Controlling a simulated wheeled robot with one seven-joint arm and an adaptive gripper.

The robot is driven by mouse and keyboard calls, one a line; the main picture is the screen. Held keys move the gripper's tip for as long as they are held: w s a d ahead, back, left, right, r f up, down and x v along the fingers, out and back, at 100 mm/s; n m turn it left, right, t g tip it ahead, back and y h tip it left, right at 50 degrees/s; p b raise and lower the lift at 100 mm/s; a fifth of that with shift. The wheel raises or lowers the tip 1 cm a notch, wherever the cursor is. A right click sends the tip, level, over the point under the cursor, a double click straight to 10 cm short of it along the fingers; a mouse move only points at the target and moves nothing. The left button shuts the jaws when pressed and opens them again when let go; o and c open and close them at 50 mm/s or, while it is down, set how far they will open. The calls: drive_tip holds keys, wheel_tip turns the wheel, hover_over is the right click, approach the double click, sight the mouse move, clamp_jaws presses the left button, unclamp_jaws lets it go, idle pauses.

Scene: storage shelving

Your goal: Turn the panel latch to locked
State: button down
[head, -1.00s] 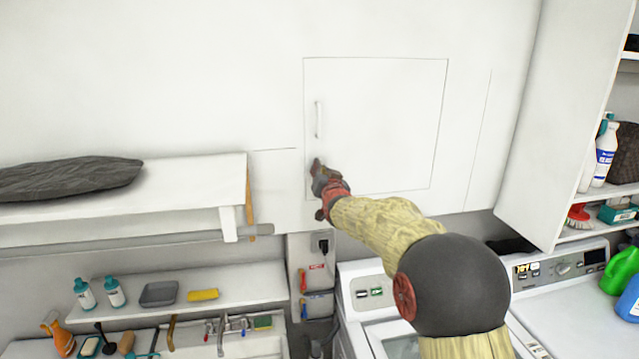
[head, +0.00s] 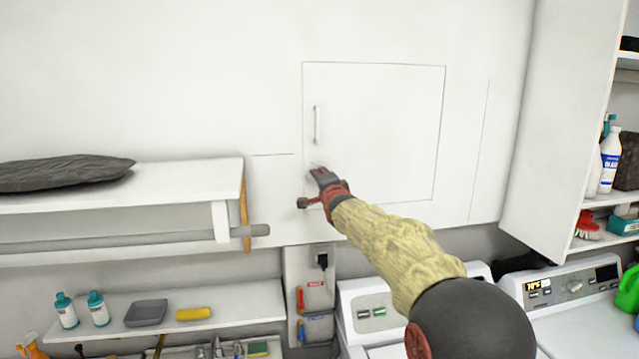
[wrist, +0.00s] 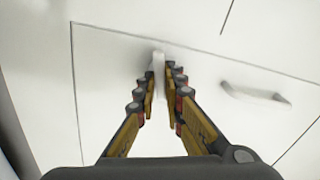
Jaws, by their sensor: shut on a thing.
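The white square panel door (head: 400,120) is closed flush in the white wall, with a vertical bar handle (head: 317,124) near its left edge. The panel latch (wrist: 158,62) is a small white piece below that handle, mostly hidden by my fingers in the head view. My gripper (head: 318,172) is at the lower left of the panel. In the wrist view my gripper (wrist: 160,85) has its two fingers on either side of the latch, shut on it. The bar handle also shows in the wrist view (wrist: 255,95), to the right and apart from the fingers.
A white shelf (head: 190,185) with a dark cushion (head: 60,173) juts out at left, with a grey rod (head: 120,238) below. An open cabinet door (head: 560,130) stands at right. Washing machines (head: 590,315) are below. The wall around the panel is clear.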

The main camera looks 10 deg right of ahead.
drive_tip(key=shift+f+m+b, duration=0.15)
drive_tip(key=shift+m+b, duration=0.15)
drive_tip(key=shift+m, duration=1.3)
drive_tip(key=c, duration=1.9)
unclamp_jaws()
drive_tip(key=s, duration=1.2)
